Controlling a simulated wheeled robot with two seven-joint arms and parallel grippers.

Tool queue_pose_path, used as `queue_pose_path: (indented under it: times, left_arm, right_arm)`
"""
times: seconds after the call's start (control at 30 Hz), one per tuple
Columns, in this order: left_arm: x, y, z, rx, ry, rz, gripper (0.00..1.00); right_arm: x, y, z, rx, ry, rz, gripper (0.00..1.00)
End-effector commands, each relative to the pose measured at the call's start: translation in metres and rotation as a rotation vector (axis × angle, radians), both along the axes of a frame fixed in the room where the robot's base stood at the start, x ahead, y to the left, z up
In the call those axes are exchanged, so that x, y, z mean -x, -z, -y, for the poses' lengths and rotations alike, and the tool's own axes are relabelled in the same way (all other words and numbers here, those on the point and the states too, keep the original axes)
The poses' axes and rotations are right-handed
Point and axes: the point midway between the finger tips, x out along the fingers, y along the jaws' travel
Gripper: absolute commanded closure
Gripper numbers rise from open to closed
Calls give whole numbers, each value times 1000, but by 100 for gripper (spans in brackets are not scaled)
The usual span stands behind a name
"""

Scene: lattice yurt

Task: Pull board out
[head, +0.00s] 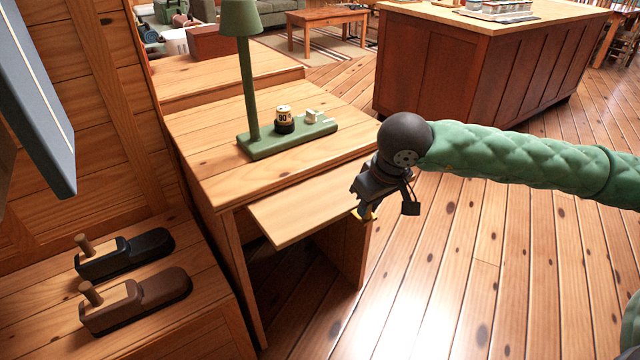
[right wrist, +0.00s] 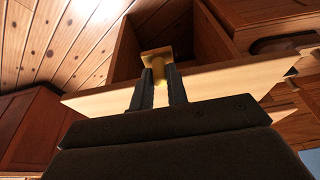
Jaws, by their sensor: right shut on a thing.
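The board (head: 298,207) is a flat light-wood panel that sticks partly out from under the top of the wooden desk (head: 225,165). Its inner part is hidden under the desk top. My right gripper (head: 366,212) is at the board's front edge, near its right end. In the right wrist view, my right gripper's fingers (right wrist: 159,88) are shut on a brass-coloured knob (right wrist: 157,66) at the edge of the board (right wrist: 225,88). My left gripper is not in view.
A green lamp (head: 248,75) with a jar (head: 284,119) on its base stands on the desk. Open plank floor (head: 480,270) lies right of the desk, before a large cabinet (head: 470,65).

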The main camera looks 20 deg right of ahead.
Motion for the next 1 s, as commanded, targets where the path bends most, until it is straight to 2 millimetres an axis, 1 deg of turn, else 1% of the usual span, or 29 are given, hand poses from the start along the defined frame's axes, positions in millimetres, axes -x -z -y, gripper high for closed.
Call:
queue_pose_path:
  times: [0.7,1.0]
  left_arm:
    - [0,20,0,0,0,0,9]
    - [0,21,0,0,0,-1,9]
  right_arm:
    - [31,1,12,1,1,2,96]
    - [33,0,13,1,2,2,96]
